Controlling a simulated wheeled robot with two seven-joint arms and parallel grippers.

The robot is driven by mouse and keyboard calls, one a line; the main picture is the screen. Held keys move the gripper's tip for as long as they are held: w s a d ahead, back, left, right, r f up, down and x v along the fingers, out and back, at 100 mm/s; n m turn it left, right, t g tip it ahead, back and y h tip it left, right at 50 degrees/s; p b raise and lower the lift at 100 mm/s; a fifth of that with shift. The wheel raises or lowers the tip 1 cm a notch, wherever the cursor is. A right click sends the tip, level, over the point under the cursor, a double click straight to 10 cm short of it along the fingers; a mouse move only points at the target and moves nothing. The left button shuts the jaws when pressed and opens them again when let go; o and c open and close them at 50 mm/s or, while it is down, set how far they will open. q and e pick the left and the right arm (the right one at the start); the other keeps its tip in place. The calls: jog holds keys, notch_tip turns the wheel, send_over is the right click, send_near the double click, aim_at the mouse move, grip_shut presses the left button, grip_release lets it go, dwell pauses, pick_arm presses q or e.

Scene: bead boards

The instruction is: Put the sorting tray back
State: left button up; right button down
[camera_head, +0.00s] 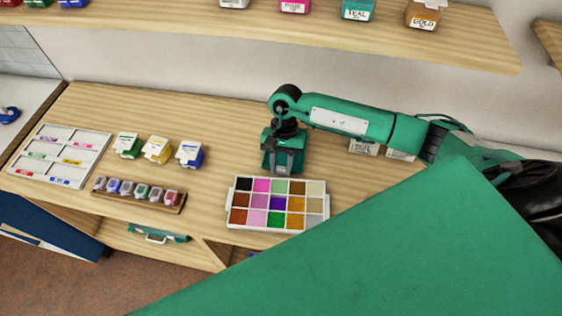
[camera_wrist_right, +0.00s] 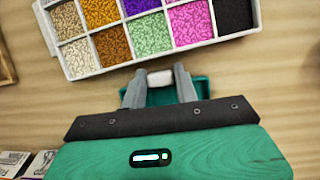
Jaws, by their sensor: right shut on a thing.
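The sorting tray (camera_head: 231,217) is white, with compartments of coloured beads, and lies flat near the front edge of the table. In the right wrist view its rim (camera_wrist_right: 170,51) crosses the top. My right gripper (camera_head: 284,168) is low over the table just behind the tray, apart from its rim. In the wrist view its fingers (camera_wrist_right: 160,84) are shut on a small whitish piece (camera_wrist_right: 160,77) with a green part (camera_wrist_right: 205,88) around or under it. What this object is I cannot tell. My left gripper is not in view.
A white labelled tray (camera_head: 74,148), small bead boxes (camera_head: 157,150) and a wooden rack (camera_head: 138,198) of small jars stand at left. Boxes (camera_head: 363,147) stand behind my right arm. A shelf (camera_head: 330,35) runs above. A large green surface hides the front right.

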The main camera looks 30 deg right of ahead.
aim_at(284, 159)
jog(key=shift+f, duration=0.25)
jog(key=shift+f+b, duration=0.2)
jog(key=shift+b, duration=0.15)
jog(key=c, duration=1.1)
grip_release()
jog(key=shift+r, duration=0.1)
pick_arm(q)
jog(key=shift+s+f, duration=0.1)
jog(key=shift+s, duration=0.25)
pick_arm(e)
jog(key=shift+o, duration=0.2)
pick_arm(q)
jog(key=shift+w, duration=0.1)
pick_arm(e)
jog(key=shift+r+p, duration=0.15)
jog(key=shift+p, duration=0.15)
jog(key=shift+w+r, duration=0.15)
pick_arm(q)
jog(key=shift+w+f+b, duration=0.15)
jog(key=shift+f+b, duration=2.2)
jog(key=shift+b, duration=0.25)
pick_arm(e)
jog(key=v, duration=1.1)
jog(key=shift+r, duration=0.3)
